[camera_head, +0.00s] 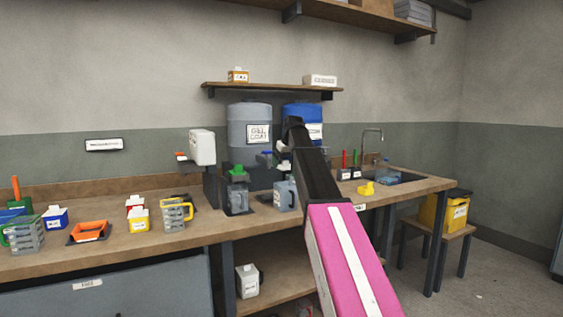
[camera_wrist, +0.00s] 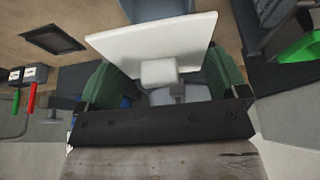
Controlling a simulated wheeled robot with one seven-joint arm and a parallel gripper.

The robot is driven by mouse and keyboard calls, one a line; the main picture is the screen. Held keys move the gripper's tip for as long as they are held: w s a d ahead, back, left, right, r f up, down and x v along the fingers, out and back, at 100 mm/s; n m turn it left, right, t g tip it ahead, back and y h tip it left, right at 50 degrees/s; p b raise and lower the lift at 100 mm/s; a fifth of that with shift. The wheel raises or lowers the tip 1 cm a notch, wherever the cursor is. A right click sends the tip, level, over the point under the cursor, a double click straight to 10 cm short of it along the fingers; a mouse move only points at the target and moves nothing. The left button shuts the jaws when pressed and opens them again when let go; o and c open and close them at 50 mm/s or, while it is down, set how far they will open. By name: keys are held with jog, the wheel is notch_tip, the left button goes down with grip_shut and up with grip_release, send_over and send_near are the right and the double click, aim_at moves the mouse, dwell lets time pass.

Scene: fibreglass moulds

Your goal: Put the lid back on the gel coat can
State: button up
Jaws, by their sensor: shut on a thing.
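My gripper (camera_wrist: 160,75) is shut on the knob of a white, square, plate-like lid (camera_wrist: 150,38), between its green finger pads in the wrist view. The plate is tilted in that picture. In the head view my gripper (camera_head: 283,148) is partly hidden by my arm, above the counter in front of the drums. A grey drum (camera_head: 236,126) with a label that seems to read gel coat stands at the back of the counter. A grey jug-like container (camera_head: 286,196) stands below my gripper. Whether its top is open is hidden.
A blue drum (camera_head: 302,110) stands behind my arm. A green-topped container (camera_head: 237,190) and a white dispenser-like block (camera_head: 202,147) are left of the jug. Small holders with red and green sticks (camera_head: 350,172) are right, near the sink (camera_head: 400,178).

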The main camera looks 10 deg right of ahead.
notch_tip(320, 180, down, 6)
dwell(0.7)
jog(key=shift+f, duration=0.3)
dwell(1.7)
jog(key=o, duration=0.6)
jog(key=shift+o, duration=0.2)
jog(key=shift+r, duration=0.15)
jog(key=shift+r, duration=3.4)
grip_shut()
